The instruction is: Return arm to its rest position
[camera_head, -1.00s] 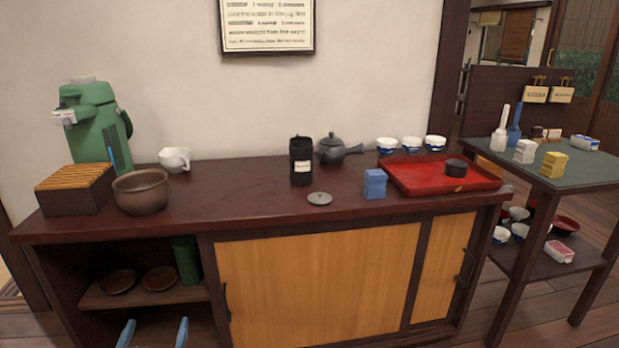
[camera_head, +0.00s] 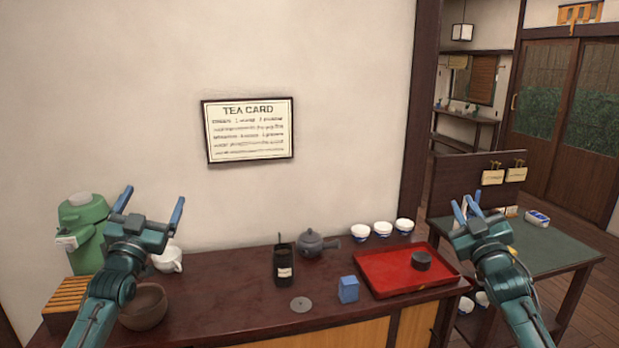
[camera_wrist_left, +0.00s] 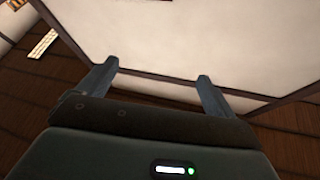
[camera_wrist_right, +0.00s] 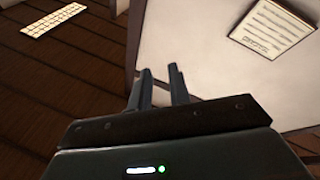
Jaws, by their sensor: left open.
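My left gripper (camera_head: 150,205) is raised at the left in the head view, in front of the green dispenser and the wall. Its fingers are wide apart and empty, and they also show apart in the left wrist view (camera_wrist_left: 157,80). My right gripper (camera_head: 464,206) is raised at the right, in front of the green side table. Its fingers are a small gap apart with nothing between them, as the right wrist view (camera_wrist_right: 162,85) also shows. Both grippers point upward, clear of the counter things.
A green dispenser (camera_head: 85,235) stands at left. A tea card (camera_head: 249,130) hangs on the wall.

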